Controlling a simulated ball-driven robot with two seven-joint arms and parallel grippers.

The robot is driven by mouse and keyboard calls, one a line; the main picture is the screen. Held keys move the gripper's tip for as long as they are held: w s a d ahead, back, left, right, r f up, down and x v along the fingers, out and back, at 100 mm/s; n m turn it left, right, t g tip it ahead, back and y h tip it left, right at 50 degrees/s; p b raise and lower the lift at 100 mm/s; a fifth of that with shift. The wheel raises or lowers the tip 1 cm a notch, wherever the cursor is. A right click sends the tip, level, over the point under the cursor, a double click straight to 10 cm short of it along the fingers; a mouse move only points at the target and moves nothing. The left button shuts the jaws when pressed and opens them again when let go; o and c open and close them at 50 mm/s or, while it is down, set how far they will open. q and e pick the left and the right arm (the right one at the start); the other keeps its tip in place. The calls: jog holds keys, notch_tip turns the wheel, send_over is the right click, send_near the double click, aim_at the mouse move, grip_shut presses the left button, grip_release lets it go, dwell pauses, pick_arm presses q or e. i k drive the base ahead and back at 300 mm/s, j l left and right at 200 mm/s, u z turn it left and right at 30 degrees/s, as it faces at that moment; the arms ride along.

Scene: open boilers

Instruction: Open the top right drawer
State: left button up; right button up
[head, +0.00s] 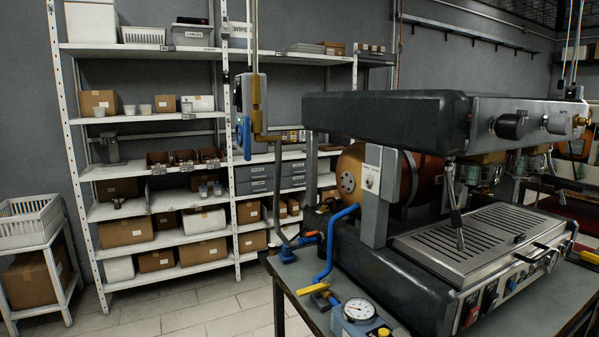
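A grey drawer unit (257,187) stands on a middle shelf of the white rack, in the middle of the head view. It has small labelled drawers in two columns. The top right drawer (293,167) looks shut. Its right end lies close to the edge of the large coffee machine, and a dark hose hangs in front of the unit between the columns. The drawers are too small in the picture to make out their handles clearly. Neither of my grippers is in view.
The coffee machine (385,110) stands on a dark table (548,308) that fills the right side. Blue valve pipes (336,245) and a gauge (358,309) sit at its near left. A white rack stand (44,265) is at the left. The tiled floor (200,310) before the shelves is clear.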

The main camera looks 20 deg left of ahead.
aim_at(291, 170)
jog(key=i+j+u, duration=0.4)
jog(key=j, duration=0.25)
jog(key=i+j+u, duration=1.05)
jog(key=i+u, duration=0.25)
jog(key=i, duration=0.35)
jog(key=i+z, duration=0.25)
jog(key=i, duration=0.2)
jog(key=i+z, duration=0.25)
jog(key=i, duration=0.25)
jog(key=i+j+z, duration=0.25)
jog(key=i, duration=0.2)
jog(key=i+l+z, duration=0.15)
jog(key=z, duration=0.25)
jog(key=i+z, duration=0.65)
jog(key=z, duration=0.15)
jog(key=i+j+z, duration=0.1)
jog(key=i+z, duration=0.15)
jog(key=z, duration=0.15)
jog(key=i+l+z, duration=0.1)
jog(key=i+z, duration=0.2)
jog(key=i, duration=0.15)
jog(key=i+z, duration=0.25)
jog(key=i, duration=0.25)
